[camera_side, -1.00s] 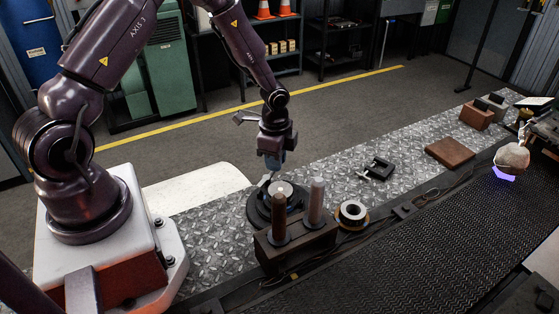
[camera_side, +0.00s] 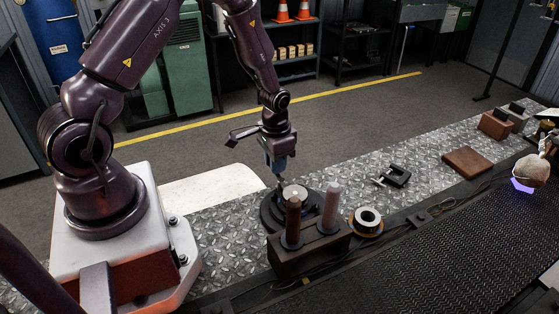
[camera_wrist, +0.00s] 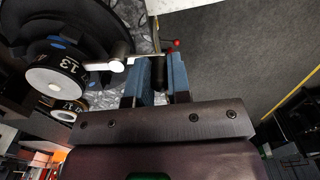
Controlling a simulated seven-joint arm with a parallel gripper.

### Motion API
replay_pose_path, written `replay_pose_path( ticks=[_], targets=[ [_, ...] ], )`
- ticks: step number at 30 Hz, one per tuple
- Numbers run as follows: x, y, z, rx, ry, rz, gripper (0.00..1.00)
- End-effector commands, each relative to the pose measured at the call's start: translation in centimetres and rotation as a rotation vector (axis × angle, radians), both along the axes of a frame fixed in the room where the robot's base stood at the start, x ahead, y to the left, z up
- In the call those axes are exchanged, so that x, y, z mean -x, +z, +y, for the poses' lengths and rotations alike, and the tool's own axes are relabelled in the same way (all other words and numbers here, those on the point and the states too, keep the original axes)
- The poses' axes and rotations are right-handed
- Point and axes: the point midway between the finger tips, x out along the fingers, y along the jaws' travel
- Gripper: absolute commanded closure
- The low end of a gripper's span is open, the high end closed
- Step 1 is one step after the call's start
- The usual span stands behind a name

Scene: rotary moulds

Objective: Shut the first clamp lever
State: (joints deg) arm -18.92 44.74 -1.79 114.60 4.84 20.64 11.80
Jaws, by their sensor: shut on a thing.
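My gripper (camera_side: 279,173) points down at the far side of the round dark mould (camera_side: 270,214), which has a pale disc on top. In the wrist view the blue fingers of my gripper (camera_wrist: 155,78) are closed around part of a silver clamp lever (camera_wrist: 105,65). The lever reaches from beside a white-faced ring marked 13 (camera_wrist: 50,80) to the fingers. A thin rod with a red tip (camera_wrist: 174,43) shows just beyond the fingers. The exact grip is partly hidden, and I cannot tell how far the lever is turned.
A dark block with two upright pegs (camera_side: 310,245) stands in front of the mould. A ring-shaped part (camera_side: 367,220) lies to its right, with a black clamp-like piece (camera_side: 392,177) and a brown block (camera_side: 467,161) farther along the metal plate. A dark belt (camera_side: 420,260) runs in front.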

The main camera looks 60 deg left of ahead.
Motion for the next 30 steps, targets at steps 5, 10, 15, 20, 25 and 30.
replay_pose_path(
  ticks=[5,10,15,20,25,30],
  targets=[
    [0.3,0.11,0.0,-0.001,0.083,-0.002,1.0],
    [0.49,0.11,0.01,-0.001,0.13,-0.003,1.0],
    [0.57,0.1,0.01,0.0,0.15,-0.002,1.0],
    [0.61,0.1,0.01,0.0,0.152,-0.001,1.0],
    [0.65,0.09,0.0,0.0,0.152,0.0,1.0],
    [0.66,0.06,0.0,0.0,0.151,0.0,0.57]
  ],
)
